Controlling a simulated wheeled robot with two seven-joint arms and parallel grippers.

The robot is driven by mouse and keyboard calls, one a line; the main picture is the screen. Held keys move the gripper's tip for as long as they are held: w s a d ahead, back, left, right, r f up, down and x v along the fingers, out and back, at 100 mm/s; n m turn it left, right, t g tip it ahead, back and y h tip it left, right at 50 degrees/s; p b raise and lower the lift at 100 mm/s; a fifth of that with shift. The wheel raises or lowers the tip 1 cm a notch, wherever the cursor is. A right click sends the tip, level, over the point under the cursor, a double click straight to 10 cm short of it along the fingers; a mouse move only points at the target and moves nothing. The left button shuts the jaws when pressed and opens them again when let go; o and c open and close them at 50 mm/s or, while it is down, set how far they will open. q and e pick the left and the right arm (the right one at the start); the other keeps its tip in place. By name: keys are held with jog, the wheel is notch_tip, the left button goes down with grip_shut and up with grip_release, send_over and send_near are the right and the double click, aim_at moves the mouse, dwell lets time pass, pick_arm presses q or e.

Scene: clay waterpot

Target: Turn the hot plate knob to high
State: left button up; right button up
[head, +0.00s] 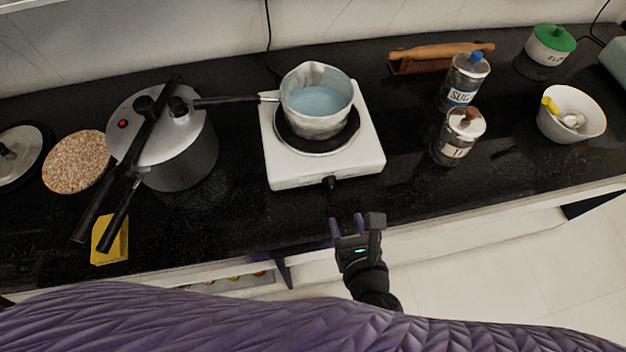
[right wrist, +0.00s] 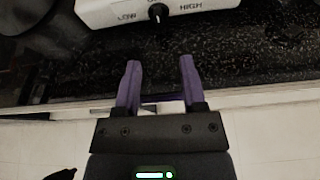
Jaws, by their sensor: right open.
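The white hot plate (head: 283,165) stands on the black counter with a pot of water (head: 318,100) on its burner. Its black knob (head: 330,182) is on the front face. In the right wrist view the knob (right wrist: 158,12) sits between the printed words LOW and HIGH at the top of the picture. My right gripper (head: 356,222) is open and empty at the counter's front edge, a short way in front of the knob and not touching it. In the right wrist view its two purple fingers (right wrist: 158,75) point toward the hot plate. My left gripper is not in view.
A pressure cooker (head: 185,150) stands left of the hot plate; the pot's handle reaches over toward it. A yellow sponge (head: 110,240) lies at front left. Two jars, labelled glass (head: 464,85) and brown-topped (head: 458,138), stand right. The counter before the knob is clear.

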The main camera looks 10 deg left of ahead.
aim_at(332, 186)
jog(key=shift+w+a+r, duration=0.1)
jog(key=shift+w+a, duration=0.4)
jog(key=shift+w, duration=0.05)
jog(key=b+x, duration=0.2)
jog(key=x, duration=0.5)
jog(key=shift+w+d, duration=0.1)
jog(key=shift+w, duration=0.15)
jog(key=shift+w+f, duration=0.35)
jog(key=shift+w, duration=0.15)
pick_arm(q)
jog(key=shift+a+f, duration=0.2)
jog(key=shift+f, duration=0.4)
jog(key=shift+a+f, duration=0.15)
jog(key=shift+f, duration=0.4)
pick_arm(e)
grip_shut()
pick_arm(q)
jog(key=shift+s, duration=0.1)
